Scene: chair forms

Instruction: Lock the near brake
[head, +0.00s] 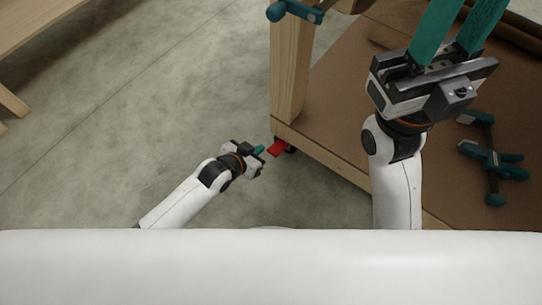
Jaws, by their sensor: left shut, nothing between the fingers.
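The near brake is a small red pedal (277,148) at the foot of the wooden bench's near corner leg. Part of a dark caster shows beside it under the bench frame. My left gripper (259,150) is low over the floor just left of the red pedal. Its teal fingers are shut with nothing between them, and their tips point at the pedal with a small gap visible. My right gripper (462,25) is raised over the bench's lower shelf at the right. Its two teal fingers are apart and empty, and their ends run out of the top of the picture.
The bench has a thick wooden leg (290,65) and a brown lower shelf (340,100). Teal-handled clamps (490,158) lie on the shelf at the right. Another teal clamp (294,11) is at the top. A wooden bench (40,30) stands upper left. The concrete floor (150,110) between is clear.

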